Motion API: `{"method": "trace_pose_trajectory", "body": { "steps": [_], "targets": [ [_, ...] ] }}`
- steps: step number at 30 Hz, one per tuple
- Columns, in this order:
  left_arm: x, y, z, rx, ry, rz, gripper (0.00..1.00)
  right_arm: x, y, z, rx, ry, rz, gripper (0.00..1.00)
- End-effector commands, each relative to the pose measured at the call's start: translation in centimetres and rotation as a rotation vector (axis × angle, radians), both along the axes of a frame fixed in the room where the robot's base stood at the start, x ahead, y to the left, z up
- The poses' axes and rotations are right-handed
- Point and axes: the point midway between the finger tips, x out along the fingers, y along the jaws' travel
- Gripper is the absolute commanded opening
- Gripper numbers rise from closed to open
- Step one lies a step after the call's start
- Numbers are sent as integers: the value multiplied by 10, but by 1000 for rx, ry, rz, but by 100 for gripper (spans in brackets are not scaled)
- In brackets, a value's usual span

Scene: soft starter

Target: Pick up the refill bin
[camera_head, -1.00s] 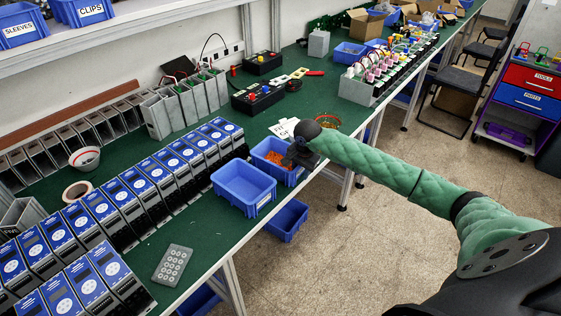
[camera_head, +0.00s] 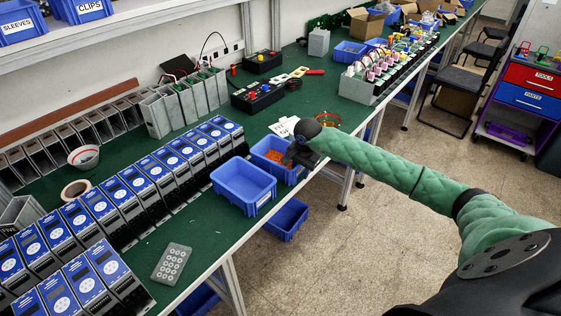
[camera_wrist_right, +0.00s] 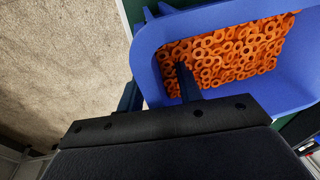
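A blue bin (camera_head: 283,177) holding small orange rings stands at the front edge of the green bench, just behind a larger, empty blue bin (camera_head: 243,209). In the right wrist view the bin (camera_wrist_right: 222,20) fills the upper right, with the orange rings (camera_wrist_right: 232,55) on its floor. My right gripper (camera_head: 300,152) is at the bin's near rim. In the right wrist view its fingers (camera_wrist_right: 158,90) straddle the bin wall, one inside over the rings and one outside. They are apart, and the inner finger appears clear of the wall. My left gripper is not in view.
Rows of blue-faced units (camera_head: 135,195) fill the bench at left. A grey keypad (camera_head: 172,264) lies near the front edge. Another blue bin (camera_head: 286,219) sits below the bench top. A battery block (camera_head: 258,97) stands farther back.

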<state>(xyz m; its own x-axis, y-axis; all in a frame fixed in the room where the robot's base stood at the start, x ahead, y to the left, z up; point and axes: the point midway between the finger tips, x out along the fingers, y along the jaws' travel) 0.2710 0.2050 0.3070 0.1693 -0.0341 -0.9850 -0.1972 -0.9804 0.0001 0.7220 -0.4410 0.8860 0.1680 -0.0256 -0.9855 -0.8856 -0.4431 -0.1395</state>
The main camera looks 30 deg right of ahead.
Motion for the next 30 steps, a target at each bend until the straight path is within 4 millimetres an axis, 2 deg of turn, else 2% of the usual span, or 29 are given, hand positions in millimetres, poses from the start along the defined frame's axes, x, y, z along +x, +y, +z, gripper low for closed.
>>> {"method": "trace_pose_trajectory", "body": {
  "steps": [15, 16, 21, 30],
  "targets": [
    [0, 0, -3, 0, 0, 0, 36, 0, 0, -1, 0, 0, 0, 36],
    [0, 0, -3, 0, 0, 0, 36, 0, 0, -1, 0, 0, 0, 34],
    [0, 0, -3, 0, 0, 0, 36, 0, 0, -1, 0, 0, 0, 0],
    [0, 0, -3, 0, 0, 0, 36, 0, 0, -1, 0, -1, 0, 0]
  ]
}}
